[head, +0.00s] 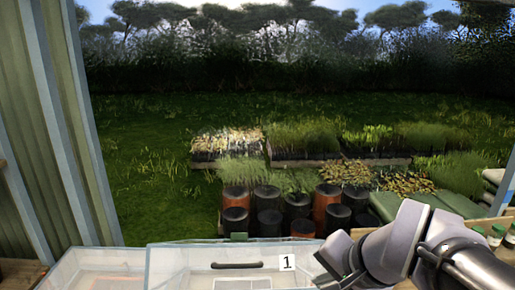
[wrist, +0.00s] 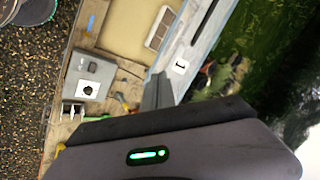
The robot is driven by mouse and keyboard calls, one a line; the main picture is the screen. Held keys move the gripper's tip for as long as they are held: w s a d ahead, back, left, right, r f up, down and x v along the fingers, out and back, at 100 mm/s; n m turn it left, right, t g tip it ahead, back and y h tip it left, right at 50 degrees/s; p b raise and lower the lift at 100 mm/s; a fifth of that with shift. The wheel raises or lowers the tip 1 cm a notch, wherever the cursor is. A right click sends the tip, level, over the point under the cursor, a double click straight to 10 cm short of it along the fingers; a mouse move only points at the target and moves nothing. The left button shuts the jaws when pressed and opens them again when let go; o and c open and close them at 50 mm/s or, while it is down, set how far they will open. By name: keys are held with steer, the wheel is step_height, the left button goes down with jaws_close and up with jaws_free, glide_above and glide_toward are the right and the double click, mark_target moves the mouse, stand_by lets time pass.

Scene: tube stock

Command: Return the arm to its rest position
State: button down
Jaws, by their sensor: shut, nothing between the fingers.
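My arm (head: 405,245) reaches in from the lower right in the head view, bent, with its grey links in front of the bench's right side. My gripper (wrist: 158,76) shows in the wrist view as two dark fingers held together, with nothing between them. Its dark body with a green light fills the bottom of that view. In the head view I cannot make out the fingertips. The fingers are apart from the grey box to their left and overlap the edge of the bin labelled 1 in the picture; whether they touch it I cannot tell.
A clear bin labelled 1 (head: 165,268) with a dark handle stands at the front, beside another clear bin (head: 62,270). A grey box (wrist: 98,66) sits on the wooden bench (wrist: 60,104). Black and orange pots (head: 327,200) and plant trays stand on the grass beyond.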

steer(key=s+a+n+t, duration=0.15)
steer(key=s+n, duration=0.35)
steer(key=s, duration=0.7)
step_height(320, 180, down, 20)
steer(key=s+g+b, duration=0.2)
steer(key=b, duration=1.5)
steer(key=shift+f+m+h, duration=0.15)
steer(key=shift+m+h, duration=0.15)
steer(key=shift+m, duration=0.1)
steer(key=shift+w, duration=0.1)
